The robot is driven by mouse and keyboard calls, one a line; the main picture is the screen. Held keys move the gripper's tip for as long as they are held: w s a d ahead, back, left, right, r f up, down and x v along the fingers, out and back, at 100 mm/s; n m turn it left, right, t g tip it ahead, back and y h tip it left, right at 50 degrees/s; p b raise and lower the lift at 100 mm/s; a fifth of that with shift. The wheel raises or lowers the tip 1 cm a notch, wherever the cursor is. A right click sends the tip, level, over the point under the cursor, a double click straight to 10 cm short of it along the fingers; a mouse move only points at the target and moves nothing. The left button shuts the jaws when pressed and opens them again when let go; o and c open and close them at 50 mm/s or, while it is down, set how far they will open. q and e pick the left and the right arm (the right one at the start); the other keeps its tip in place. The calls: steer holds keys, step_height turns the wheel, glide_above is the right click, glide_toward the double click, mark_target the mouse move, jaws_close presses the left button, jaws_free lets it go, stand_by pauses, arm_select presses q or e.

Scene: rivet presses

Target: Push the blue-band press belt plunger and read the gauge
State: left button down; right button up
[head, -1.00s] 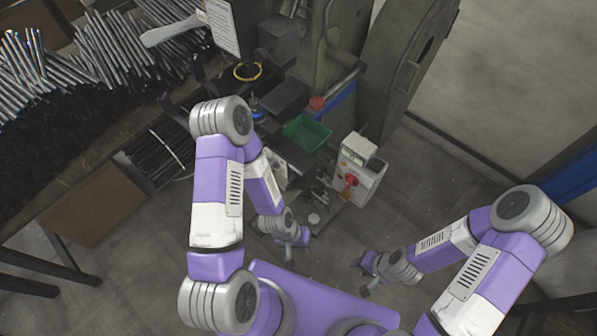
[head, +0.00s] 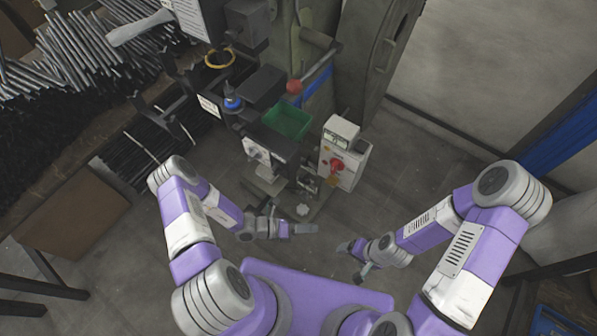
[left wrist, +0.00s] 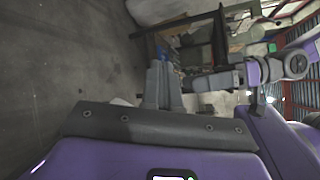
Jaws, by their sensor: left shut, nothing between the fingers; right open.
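The press (head: 315,45) stands at the top centre of the head view, with a blue band (head: 318,84) beside a red ball knob (head: 294,87). A blue-topped knob (head: 232,102) shows at its left. A pale panel with a round dial (head: 254,152) sits lower on the machine; the dial is too small to read. I cannot tell which part is the belt plunger. My left gripper (head: 312,228) is shut and empty, just below a pale round knob (head: 302,210); it also shows shut in the left wrist view (left wrist: 163,85). My right gripper (head: 354,258) is open and empty over the floor.
A green bin (head: 288,122) sits on the machine. A white control box (head: 344,155) with a red switch stands to its right. A rack of metal rods (head: 75,65) fills the upper left. Floor at right centre (head: 430,145) is clear.

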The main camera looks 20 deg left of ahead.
mark_target(303, 164)
arm_select(q)
steer(key=w+a+f+n+t+y, duration=0.4)
steer(key=w+a+n+t+y, duration=0.4)
steer(key=a+n+t, duration=0.3)
steer(key=w+a+n, duration=0.1)
steer(key=a+n, duration=0.2)
steer(key=n, duration=0.1)
steer(key=shift+w+a+n+t+y+b, duration=0.2)
steer(key=shift+a+n+t+y+b, duration=0.05)
steer(key=shift+n+t+y+b, duration=0.15)
steer(key=b+x, duration=0.3)
steer(key=x, duration=1)
steer(key=shift+w+f+b, duration=0.1)
steer(key=shift+f+b, duration=0.05)
steer(key=shift+b, duration=0.25)
steer(key=shift+w+d, duration=0.2)
steer(key=shift+w, duration=0.25)
